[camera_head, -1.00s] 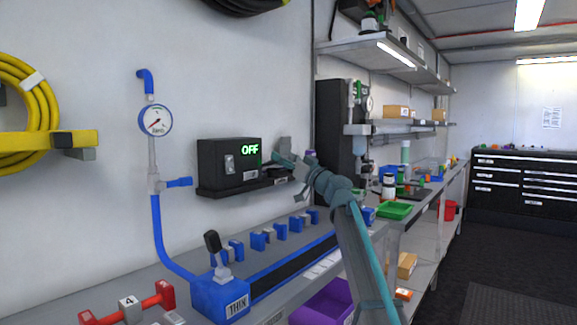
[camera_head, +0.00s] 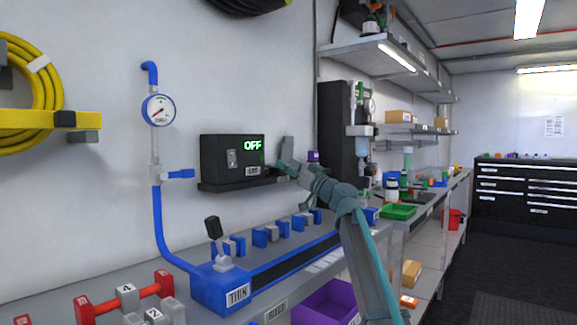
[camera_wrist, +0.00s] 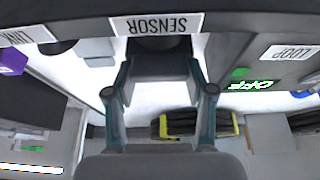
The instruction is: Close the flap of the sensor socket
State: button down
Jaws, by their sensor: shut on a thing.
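The sensor socket's white SENSOR label (camera_wrist: 157,24) is upside down at the top of the wrist view, on a dark panel edge. A dark rounded opening, seemingly the socket (camera_wrist: 158,44), lies just below it, partly hidden. My gripper (camera_wrist: 158,70) is directly in front of it, shut on a dark grey piece that looks like the flap (camera_wrist: 158,66). The flap's exact angle is unclear. In the head view my gripper (camera_head: 287,160) is at the right end of the black wall unit (camera_head: 231,158); the socket and flap cannot be made out there.
In the wrist view, LOOP (camera_wrist: 290,53) and LINK (camera_wrist: 28,35) labels flank the socket. A purple part (camera_wrist: 12,61) is at the left edge. In the head view, the bench below holds a blue manifold (camera_head: 222,288); a black panel (camera_head: 340,125) stands right of my gripper.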

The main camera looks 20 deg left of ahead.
jog(key=shift+s+f, duration=0.15)
jog(key=shift+f, duration=0.5)
jog(key=c, duration=0.6)
grip_release()
jog(key=shift+o, duration=1)
jog(key=shift+a+f, duration=0.15)
jog(key=shift+r, duration=0.3)
jog(key=v, duration=1.2)
